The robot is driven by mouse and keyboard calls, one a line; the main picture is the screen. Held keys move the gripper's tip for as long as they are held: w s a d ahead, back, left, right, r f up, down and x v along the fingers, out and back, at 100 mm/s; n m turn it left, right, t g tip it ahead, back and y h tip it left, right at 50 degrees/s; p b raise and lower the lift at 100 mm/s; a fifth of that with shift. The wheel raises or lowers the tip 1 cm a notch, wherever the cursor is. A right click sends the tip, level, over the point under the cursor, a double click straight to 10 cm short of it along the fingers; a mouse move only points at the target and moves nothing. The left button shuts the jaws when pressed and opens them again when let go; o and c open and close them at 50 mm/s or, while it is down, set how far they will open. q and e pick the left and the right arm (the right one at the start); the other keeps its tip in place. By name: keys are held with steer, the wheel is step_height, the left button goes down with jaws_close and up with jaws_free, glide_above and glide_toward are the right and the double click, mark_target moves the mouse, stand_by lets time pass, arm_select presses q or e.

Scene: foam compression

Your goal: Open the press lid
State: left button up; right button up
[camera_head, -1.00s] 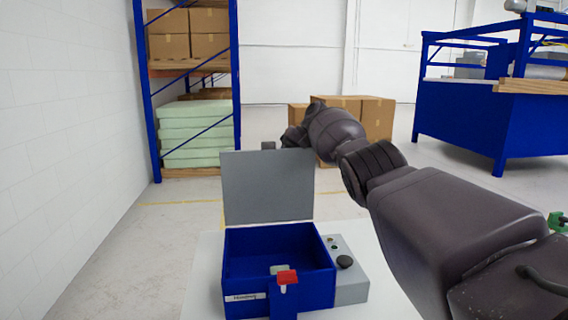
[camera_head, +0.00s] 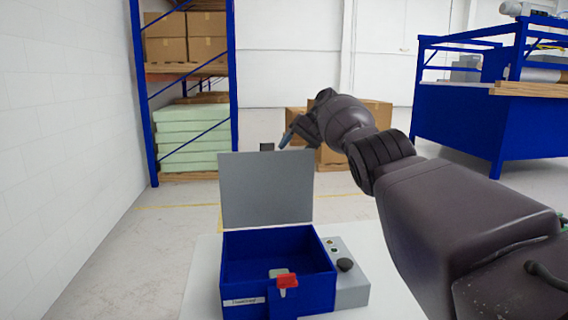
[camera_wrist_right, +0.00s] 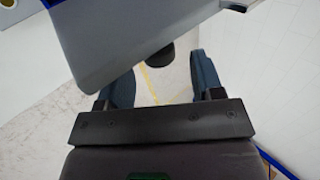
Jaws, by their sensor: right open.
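The press is a blue open-topped box (camera_head: 240,291) with a grey lid (camera_head: 266,190) standing raised at its back edge. A small dark handle (camera_head: 267,147) shows at the lid's top edge. My right gripper (camera_head: 284,139) is just right of the handle and above the lid's top edge. In the right wrist view, the open right gripper (camera_wrist_right: 161,70) has its two bluish fingers spread. The handle (camera_wrist_right: 160,57) is between and just beyond them, and the grey lid (camera_wrist_right: 120,40) fills the upper left. I see no contact with the handle. My left gripper is out of view.
A red latch (camera_head: 288,281) is on the box front. A grey control panel (camera_head: 350,293) with a black knob (camera_head: 345,265) adjoins it on the white table (camera_head: 205,270). Behind are a shelf rack (camera_head: 145,100), cartons (camera_head: 377,117) and a blue-railed bench (camera_head: 455,120).

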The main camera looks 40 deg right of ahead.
steer(key=b+v, duration=0.2)
steer(key=v, duration=0.4)
steer(key=shift+f, duration=0.1)
stand_by(0.5)
